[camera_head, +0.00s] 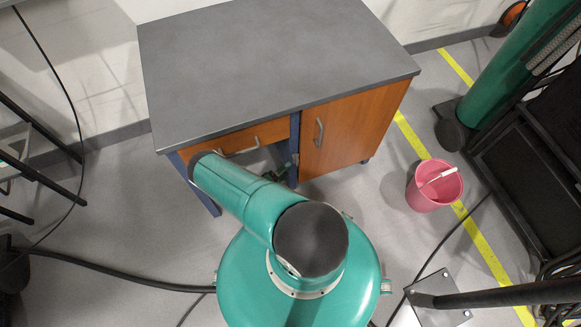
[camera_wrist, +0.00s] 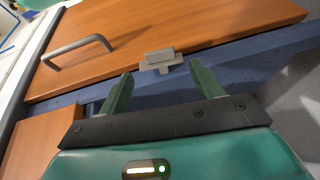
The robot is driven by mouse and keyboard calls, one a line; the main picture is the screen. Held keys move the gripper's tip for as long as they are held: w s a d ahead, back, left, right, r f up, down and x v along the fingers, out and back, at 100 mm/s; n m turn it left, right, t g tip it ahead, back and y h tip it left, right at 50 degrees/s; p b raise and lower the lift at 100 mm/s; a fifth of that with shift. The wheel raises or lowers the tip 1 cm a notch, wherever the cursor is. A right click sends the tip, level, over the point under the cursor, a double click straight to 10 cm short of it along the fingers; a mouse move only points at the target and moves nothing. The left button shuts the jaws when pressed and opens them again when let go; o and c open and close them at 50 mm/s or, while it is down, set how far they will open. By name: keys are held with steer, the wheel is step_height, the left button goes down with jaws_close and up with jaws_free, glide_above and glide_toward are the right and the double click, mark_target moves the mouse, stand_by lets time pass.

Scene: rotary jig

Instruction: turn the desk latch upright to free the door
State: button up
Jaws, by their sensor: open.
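The desk (camera_head: 270,60) has a grey top and an orange wooden door (camera_head: 355,125) on its right side. The door looks shut and fills the top of the wrist view (camera_wrist: 190,25). A small grey latch (camera_wrist: 158,57) sits at the door's edge beside the blue frame (camera_wrist: 255,65). Its block and wider plate run roughly along that edge; I cannot tell its exact turn. My gripper (camera_wrist: 162,87) is open and empty, its two green fingers pointing toward the latch, which shows between and beyond their tips.
A metal door handle (camera_wrist: 78,50) stands out left of the latch in the wrist view. A wooden drawer (camera_head: 250,137) is left of the door. A pink bucket (camera_head: 432,190) stands on the floor right of the desk. A black cable (camera_head: 110,278) lies at left.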

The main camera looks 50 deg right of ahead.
steer(key=w+a+r, duration=0.1)
steer(key=a, duration=0.8)
steer(key=shift+w, duration=0.15)
